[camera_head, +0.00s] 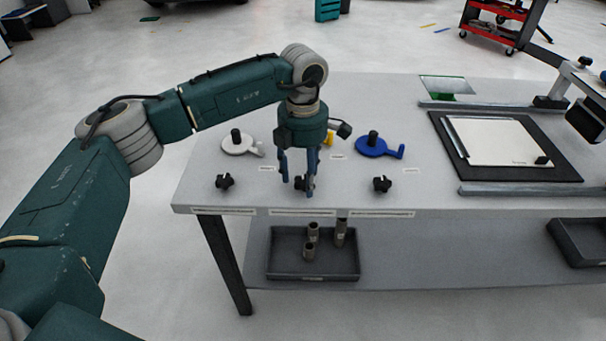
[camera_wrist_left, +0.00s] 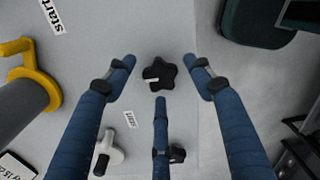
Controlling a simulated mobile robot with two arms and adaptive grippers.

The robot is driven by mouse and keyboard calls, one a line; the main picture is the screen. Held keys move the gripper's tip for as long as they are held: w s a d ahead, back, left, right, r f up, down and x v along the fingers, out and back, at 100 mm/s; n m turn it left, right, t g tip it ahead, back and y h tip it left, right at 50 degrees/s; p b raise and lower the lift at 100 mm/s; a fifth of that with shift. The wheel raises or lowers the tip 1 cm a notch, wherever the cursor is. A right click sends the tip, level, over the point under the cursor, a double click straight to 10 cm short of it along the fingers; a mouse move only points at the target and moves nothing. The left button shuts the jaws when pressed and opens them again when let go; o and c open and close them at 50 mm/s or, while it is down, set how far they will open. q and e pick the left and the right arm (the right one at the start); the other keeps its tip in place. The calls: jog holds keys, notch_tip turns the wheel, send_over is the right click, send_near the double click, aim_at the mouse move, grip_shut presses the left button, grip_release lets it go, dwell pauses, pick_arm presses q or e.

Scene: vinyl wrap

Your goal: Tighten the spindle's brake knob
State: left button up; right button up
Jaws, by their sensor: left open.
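Three black star-shaped brake knobs stand near the table's front edge: a left one (camera_head: 224,182), a middle one (camera_head: 306,184) and a right one (camera_head: 382,184). Behind them are a white spindle (camera_head: 238,146), a yellow spindle (camera_head: 330,138), mostly hidden by my gripper, and a blue spindle (camera_head: 372,147). My left gripper (camera_head: 300,182) is open, pointing down over the middle knob. In the left wrist view, this knob (camera_wrist_left: 159,76) lies between the three spread blue fingertips (camera_wrist_left: 160,74), apparently clear of them. The yellow spindle (camera_wrist_left: 22,60) also shows there. My right gripper is out of view.
A black mat (camera_head: 450,160) with a pale sheet (camera_head: 500,142) lies between rails on the right of the table (camera_head: 205,195). A green-edged plate (camera_head: 447,87) lies behind. A tray (camera_head: 285,270) with metal cylinders (camera_head: 340,232) sits on the lower shelf.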

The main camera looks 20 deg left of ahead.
aim_at(303, 180)
pick_arm(q)
jog(key=shift+r, duration=0.1)
notch_tip(303, 180, up, 12)
dwell(0.4)
dwell(0.4)
